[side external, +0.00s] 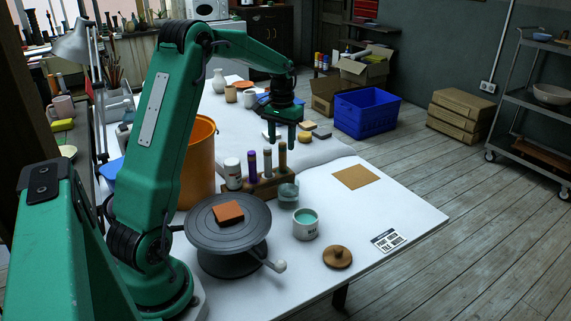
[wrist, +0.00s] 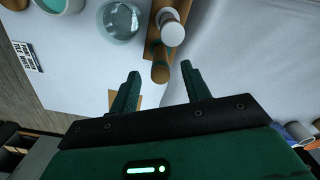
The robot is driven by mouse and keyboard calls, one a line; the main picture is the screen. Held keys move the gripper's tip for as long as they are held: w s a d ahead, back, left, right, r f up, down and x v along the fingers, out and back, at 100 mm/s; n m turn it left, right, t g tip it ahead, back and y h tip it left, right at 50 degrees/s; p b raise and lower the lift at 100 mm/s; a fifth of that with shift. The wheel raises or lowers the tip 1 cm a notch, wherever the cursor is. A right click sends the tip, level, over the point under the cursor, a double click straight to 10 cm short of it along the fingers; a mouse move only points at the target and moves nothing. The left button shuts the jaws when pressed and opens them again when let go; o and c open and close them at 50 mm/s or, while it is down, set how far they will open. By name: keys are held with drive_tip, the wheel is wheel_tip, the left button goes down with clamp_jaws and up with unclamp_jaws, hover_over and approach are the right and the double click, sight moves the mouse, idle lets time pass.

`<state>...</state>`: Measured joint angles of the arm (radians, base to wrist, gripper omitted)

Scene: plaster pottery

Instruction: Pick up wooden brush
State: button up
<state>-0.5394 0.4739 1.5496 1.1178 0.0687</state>
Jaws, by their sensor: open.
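A wooden rack (side external: 262,193) on the white table holds several upright cylinders. The brown wooden one at its right end (side external: 282,160) looks like the wooden brush; its bristles do not show. My gripper (side external: 287,146) is open and points down at the top of this piece. In the wrist view the brown wooden piece (wrist: 160,72) shows between my two apart fingertips (wrist: 160,72), next to a white-topped cylinder (wrist: 172,30). I cannot tell whether the fingertips are level with its top or still above it. Nothing is held.
A clear glass jar (side external: 289,191) stands close in front of the rack. A cup of teal glaze (side external: 305,224), a wooden lid (side external: 337,257) and a turntable (side external: 228,226) with a terracotta block are nearby. The table's right part is mostly clear.

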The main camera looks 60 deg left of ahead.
sight(283, 143)
drive_tip(key=shift+w+f, duration=0.1)
drive_tip(key=shift+f, duration=2.4)
clamp_jaws()
drive_tip(key=shift+r, duration=0.15)
drive_tip(key=shift+r, duration=0.55)
drive_tip(key=r, duration=0.3)
drive_tip(key=shift+d+r, duration=0.1)
drive_tip(key=shift+d, duration=0.15)
drive_tip(key=d+r, duration=0.6)
drive_tip(key=d, duration=0.5)
drive_tip(key=shift+r, duration=0.25)
drive_tip(key=shift+d, duration=0.1)
